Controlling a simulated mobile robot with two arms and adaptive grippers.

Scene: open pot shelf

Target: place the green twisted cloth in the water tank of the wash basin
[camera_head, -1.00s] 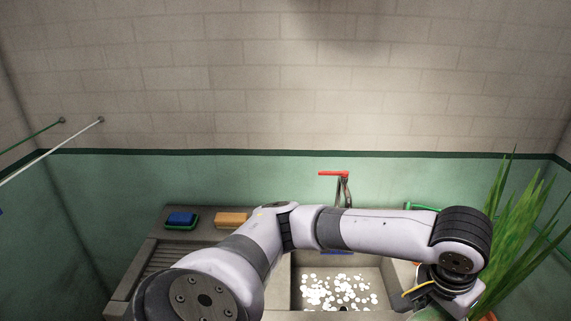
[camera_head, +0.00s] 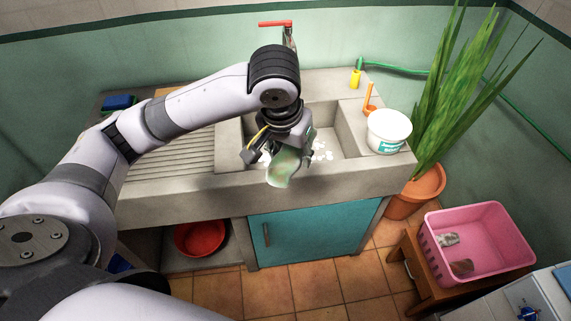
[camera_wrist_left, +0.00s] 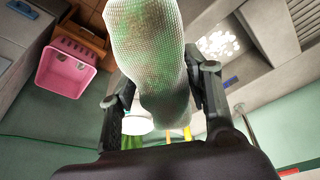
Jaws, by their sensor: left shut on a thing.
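The green twisted cloth (camera_head: 284,170) hangs from my left gripper (camera_head: 280,148) in the head view, over the front part of the water tank (camera_head: 352,128). The wash basin (camera_head: 345,178) is grey concrete with a ribbed slope left of the tank. White bits show on the tank floor, partly hidden by my gripper. In the left wrist view the cloth (camera_wrist_left: 150,65) is pale green and mesh-like, between the fingers of my left gripper (camera_wrist_left: 165,98), which is shut on it. Whether the cloth touches the tank's front rim I cannot tell. My right gripper is not in view.
A white tub (camera_head: 388,132) and an orange-handled item (camera_head: 370,100) stand on the ledge right of the tank. A red-handled tap (camera_head: 288,30) rises behind it. A potted plant (camera_head: 425,185) and pink crate (camera_head: 480,245) are farther right. A red bowl (camera_head: 200,238) sits below.

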